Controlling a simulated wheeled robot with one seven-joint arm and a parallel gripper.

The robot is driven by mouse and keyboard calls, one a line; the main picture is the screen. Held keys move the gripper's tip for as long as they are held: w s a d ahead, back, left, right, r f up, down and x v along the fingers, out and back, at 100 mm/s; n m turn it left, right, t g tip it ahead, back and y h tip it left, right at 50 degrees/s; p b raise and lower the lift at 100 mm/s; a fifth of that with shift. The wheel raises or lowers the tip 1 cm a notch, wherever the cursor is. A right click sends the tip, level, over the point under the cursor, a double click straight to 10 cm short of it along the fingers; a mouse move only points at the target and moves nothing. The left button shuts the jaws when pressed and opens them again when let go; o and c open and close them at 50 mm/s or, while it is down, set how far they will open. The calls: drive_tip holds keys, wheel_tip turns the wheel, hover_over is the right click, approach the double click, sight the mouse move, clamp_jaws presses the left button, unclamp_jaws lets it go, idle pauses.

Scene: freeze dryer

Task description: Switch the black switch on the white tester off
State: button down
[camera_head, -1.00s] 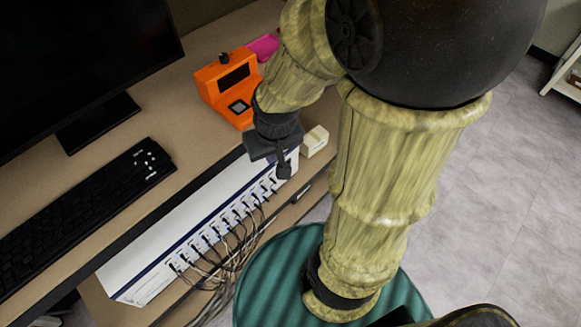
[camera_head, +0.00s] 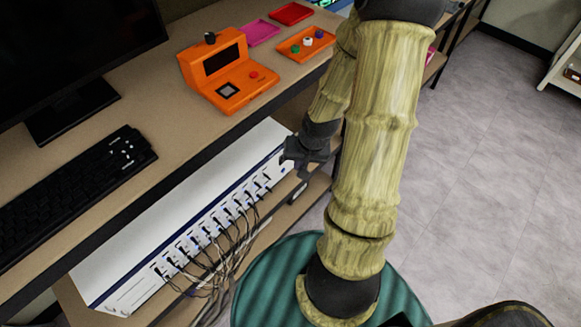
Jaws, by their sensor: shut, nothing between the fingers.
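The white tester (camera_head: 187,212) is a long white box with a dark blue front edge on the shelf below the desk top. Several black cables plug into its front panel. My gripper (camera_head: 296,163) is shut and empty at the right end of the tester, close to its front face. I cannot tell whether it touches the tester. The black switch cannot be made out; my gripper and arm cover part of the tester's right end.
An orange console (camera_head: 228,72) stands on the desk, with an orange tray (camera_head: 293,52) behind it. A black keyboard (camera_head: 65,190) and a monitor (camera_head: 75,60) are at left. Loose cables (camera_head: 215,265) hang before the tester. A green striped round surface (camera_head: 262,290) is below my arm.

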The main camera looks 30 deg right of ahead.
drive_tip(key=w+d+f+m+t+y+b, duration=0.2)
drive_tip(key=d+f+m+t+b, duration=0.4)
drive_tip(key=f, duration=0.7)
drive_tip(key=w+d+m+b, duration=0.1)
drive_tip(key=d+m+b, duration=0.1)
drive_tip(key=shift+d+f+m+t, duration=0.3)
drive_tip(key=shift+f+t, duration=0.05)
drive_tip(key=shift+t, duration=0.05)
drive_tip(key=shift+w, duration=0.1)
drive_tip(key=w+a+r+b+x, duration=0.1)
drive_tip(key=r+b+x, duration=0.1)
drive_tip(key=x, duration=1)
drive_tip(key=shift+w, duration=0.55)
drive_tip(key=shift+f, duration=0.1)
